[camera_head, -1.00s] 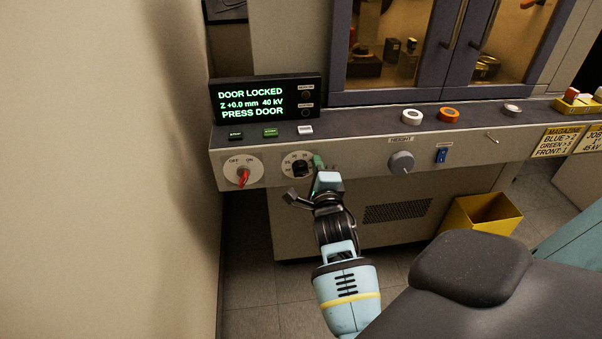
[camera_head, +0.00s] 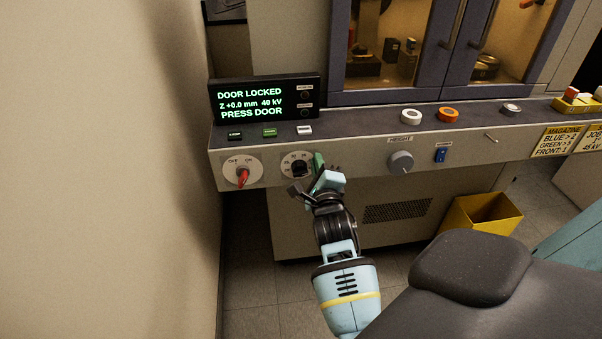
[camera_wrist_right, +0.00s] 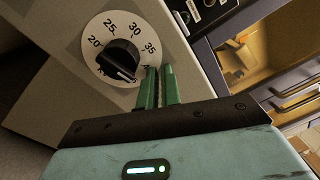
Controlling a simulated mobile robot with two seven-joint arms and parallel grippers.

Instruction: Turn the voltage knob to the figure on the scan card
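The voltage knob (camera_head: 299,168) is a black ridged knob on a white dial on the console front. In the right wrist view the knob (camera_wrist_right: 117,58) shows figures 20 to 35; its ridge slants down right, with a pale mark at the lower end. The display (camera_head: 264,101) reads 40 kV. The yellow scan card (camera_head: 595,141), cut by the right edge, reads 45 kV. My right gripper (camera_head: 306,174) is at the knob's lower right. Its green fingers (camera_wrist_right: 160,88) stand beside the dial with a narrow gap, nothing visible between them. My left gripper is not in view.
Left of the knob is a red OFF/ON switch (camera_head: 243,175). To the right are a grey height knob (camera_head: 401,162) and a blue switch (camera_head: 441,155). Small buttons (camera_head: 270,132) sit above. A yellow bin (camera_head: 481,214) stands on the floor.

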